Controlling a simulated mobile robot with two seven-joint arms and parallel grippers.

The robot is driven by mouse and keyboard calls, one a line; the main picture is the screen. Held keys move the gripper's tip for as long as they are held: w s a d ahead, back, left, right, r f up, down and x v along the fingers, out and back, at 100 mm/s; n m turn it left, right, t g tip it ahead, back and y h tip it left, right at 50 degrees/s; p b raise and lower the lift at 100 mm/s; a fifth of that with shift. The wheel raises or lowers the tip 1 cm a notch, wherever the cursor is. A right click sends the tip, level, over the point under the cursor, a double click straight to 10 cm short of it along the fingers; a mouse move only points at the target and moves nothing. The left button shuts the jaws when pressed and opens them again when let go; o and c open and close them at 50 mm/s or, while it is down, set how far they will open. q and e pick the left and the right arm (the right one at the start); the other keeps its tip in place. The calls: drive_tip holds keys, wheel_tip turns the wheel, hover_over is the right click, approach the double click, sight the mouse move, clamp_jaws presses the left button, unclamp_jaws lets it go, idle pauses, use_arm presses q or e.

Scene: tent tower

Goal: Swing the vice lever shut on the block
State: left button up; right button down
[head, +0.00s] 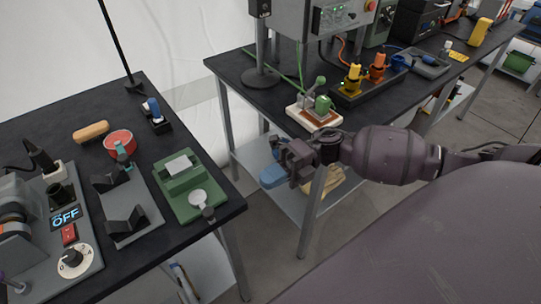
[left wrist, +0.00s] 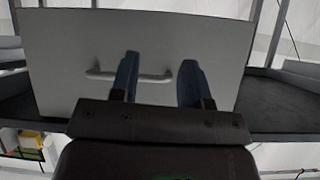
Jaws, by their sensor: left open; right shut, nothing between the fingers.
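The green vice (head: 172,197) sits at the right end of the left table in the head view. A light grey block (head: 180,165) is at its top. I cannot tell whether the jaw touches the block. My right gripper (head: 285,160) is shut and empty, in the gap between the tables, apart from the vice. My left gripper (left wrist: 160,78) is open in the left wrist view, its blue fingers before a grey panel; it is outside the head view.
The panel has a bar handle (left wrist: 105,75). A grey holder (head: 145,222), red tin (head: 120,143) and an OFF-marked machine (head: 75,270) share the left table (head: 170,118). A white-based fixture (head: 315,117) stands on the right table's near edge, above my right gripper.

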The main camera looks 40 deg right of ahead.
drive_tip(key=shift+a+p, duration=0.35)
drive_tip(key=shift+a, duration=4.9)
use_arm(q)
drive_tip(key=shift+s+a, duration=0.1)
drive_tip(key=shift+s, duration=0.3)
use_arm(e)
drive_tip(key=shift+a, duration=0.1)
use_arm(q)
drive_tip(key=shift+d+r+p, duration=0.2)
drive_tip(key=shift+d+p, duration=0.05)
drive_tip(key=shift+p, duration=0.05)
use_arm(e)
drive_tip(key=shift+s+a, duration=0.2)
drive_tip(key=shift+a, duration=0.25)
use_arm(q)
drive_tip(key=shift+s+f, duration=0.1)
use_arm(e)
drive_tip(key=shift+d, duration=0.15)
